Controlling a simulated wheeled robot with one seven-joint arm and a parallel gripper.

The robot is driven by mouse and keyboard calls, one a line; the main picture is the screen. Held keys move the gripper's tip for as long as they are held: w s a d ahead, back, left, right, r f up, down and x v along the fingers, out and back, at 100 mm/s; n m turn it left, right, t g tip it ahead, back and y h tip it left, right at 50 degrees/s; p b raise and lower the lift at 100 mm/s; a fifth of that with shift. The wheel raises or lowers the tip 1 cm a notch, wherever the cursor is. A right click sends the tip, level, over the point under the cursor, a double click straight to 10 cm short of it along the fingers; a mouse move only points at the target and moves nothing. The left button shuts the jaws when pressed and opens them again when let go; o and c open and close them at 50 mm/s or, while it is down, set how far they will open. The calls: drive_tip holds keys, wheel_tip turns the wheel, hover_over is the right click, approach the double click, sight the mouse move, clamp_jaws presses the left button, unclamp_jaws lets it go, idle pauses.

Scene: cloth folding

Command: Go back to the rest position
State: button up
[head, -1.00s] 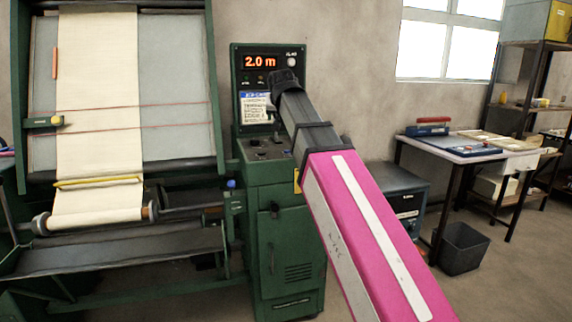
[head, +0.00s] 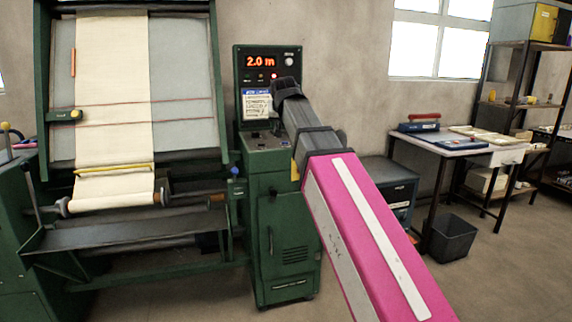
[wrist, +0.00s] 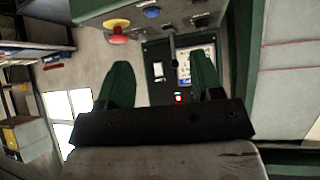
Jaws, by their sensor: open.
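My gripper (head: 284,88) is at the end of my pink and grey arm, in front of the control panel (head: 266,78) of a green machine in the head view. In the wrist view, my gripper (wrist: 161,76) has its two dark green fingers spread apart with nothing between them. The panel also shows in the wrist view (wrist: 158,52), beyond the fingers. Cream cloth (head: 113,100) hangs down the machine's grey board and runs to a roller at the left.
A red button (wrist: 117,27) and a blue knob (wrist: 152,12) are on the machine in the wrist view. A table (head: 457,146) with a blue board, a black bin (head: 452,238) and shelves (head: 540,45) stand to the right. Some bare floor shows at the lower right.

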drive_tip(key=s+d+f+g, duration=0.1)
drive_tip(key=d+f+g, duration=0.35)
drive_tip(key=f, duration=1.35)
drive_tip(key=s+d+f+g, duration=0.1)
drive_tip(key=s+d+f, duration=0.4)
drive_tip(key=f, duration=0.6)
drive_tip(key=s+d+f+g, duration=0.2)
drive_tip(key=s+d+f, duration=0.3)
drive_tip(key=s+f, duration=0.3)
drive_tip(key=s+d+f+m+g, duration=0.1)
drive_tip(key=s+d+f, duration=0.5)
drive_tip(key=f, duration=1)
drive_tip(key=shift+s+f+g+h, duration=0.2)
drive_tip(key=shift+s+g+h, duration=0.15)
drive_tip(key=shift+s, duration=0.25)
drive_tip(key=shift+c, duration=0.2)
